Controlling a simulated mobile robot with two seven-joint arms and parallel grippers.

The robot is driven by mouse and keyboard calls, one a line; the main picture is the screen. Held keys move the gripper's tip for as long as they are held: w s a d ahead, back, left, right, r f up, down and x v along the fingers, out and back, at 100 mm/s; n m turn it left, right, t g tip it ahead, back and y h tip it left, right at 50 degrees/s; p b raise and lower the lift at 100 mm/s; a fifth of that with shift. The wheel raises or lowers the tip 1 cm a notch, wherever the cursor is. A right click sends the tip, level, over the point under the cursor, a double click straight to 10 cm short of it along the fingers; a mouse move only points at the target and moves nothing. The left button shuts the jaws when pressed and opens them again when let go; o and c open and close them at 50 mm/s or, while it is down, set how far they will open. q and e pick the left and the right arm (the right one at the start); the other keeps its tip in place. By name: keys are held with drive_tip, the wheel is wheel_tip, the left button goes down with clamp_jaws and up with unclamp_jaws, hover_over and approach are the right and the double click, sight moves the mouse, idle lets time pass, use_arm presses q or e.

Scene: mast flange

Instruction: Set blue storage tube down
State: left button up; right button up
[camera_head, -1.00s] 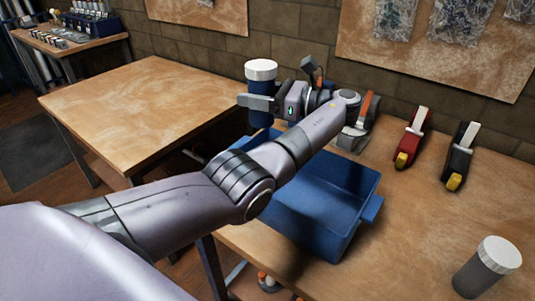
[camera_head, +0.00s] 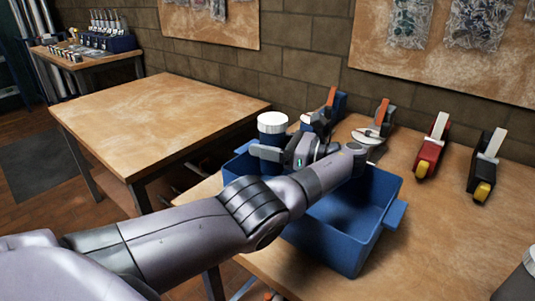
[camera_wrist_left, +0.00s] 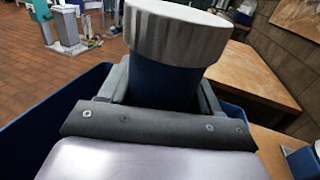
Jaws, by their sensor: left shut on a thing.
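The blue storage tube (camera_head: 272,130) has a white ribbed cap and is upright in my left gripper (camera_head: 276,154). In the left wrist view the tube (camera_wrist_left: 165,85) stands between the two fingers of the left gripper (camera_wrist_left: 160,90), which is shut on it. The tube is at the far left end of the open blue bin (camera_head: 345,240), and its lower end is hidden by my gripper and arm. I cannot tell whether it touches the bin's floor. My right gripper is not in view.
Several tape dispensers, among them a red one (camera_head: 431,145) and a black one (camera_head: 486,165), stand along the wall. A grey tube (camera_head: 520,280) is at the lower right edge. An empty wooden table (camera_head: 150,115) stands to the left, apart from the bench (camera_head: 430,230).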

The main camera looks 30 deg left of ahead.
use_arm(q)
drive_tip(key=shift+f, duration=0.1)
drive_tip(key=shift+f+b, duration=0.5)
drive_tip(key=shift+f, duration=0.15)
drive_tip(key=o, duration=1.2)
